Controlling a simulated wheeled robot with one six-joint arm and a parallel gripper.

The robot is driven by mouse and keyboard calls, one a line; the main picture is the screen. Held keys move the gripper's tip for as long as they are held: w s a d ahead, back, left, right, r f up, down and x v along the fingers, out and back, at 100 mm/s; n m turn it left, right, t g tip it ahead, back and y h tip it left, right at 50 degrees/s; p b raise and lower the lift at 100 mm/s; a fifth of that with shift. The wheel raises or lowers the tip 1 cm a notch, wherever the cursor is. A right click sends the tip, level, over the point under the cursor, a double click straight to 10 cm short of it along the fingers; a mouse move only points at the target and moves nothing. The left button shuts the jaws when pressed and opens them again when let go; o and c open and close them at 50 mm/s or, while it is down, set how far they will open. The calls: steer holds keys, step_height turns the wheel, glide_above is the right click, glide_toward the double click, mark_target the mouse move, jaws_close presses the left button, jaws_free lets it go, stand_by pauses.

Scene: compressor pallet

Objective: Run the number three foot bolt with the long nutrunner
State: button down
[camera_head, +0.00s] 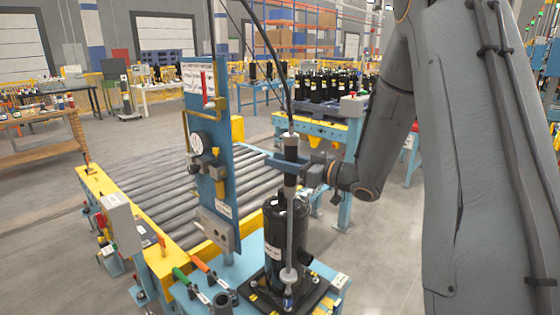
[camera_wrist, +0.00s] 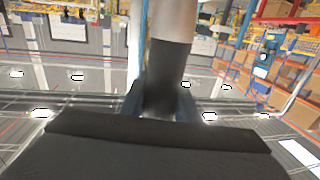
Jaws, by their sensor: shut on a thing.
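The long nutrunner (camera_head: 290,182) hangs upright in my gripper (camera_head: 291,164), with cables running up from its top. My gripper is shut on its dark grip, which also fills the middle of the wrist view (camera_wrist: 168,75) between my fingers (camera_wrist: 163,108). Its long thin shaft passes in front of the black compressor (camera_head: 272,226). The socket end (camera_head: 288,299) is low at the near side of the compressor's black base plate (camera_head: 312,292), over a foot. I cannot tell whether it sits on the bolt; the bolt head and foot numbers are not readable.
A blue panel (camera_head: 209,150) with a gauge, valve and hoses stands close left of the compressor. Green- and orange-handled tools (camera_head: 182,277) lie on the blue bench. A roller conveyor (camera_head: 150,180) runs behind. More black compressors (camera_head: 325,88) stand at the back.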

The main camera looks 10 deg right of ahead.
steer(key=shift+f+b, duration=0.9)
steer(key=shift+f, duration=0.85)
stand_by(2.6)
steer(key=shift+r, duration=0.15)
steer(key=shift+r+p, duration=1.85)
steer(key=shift+r, duration=0.6)
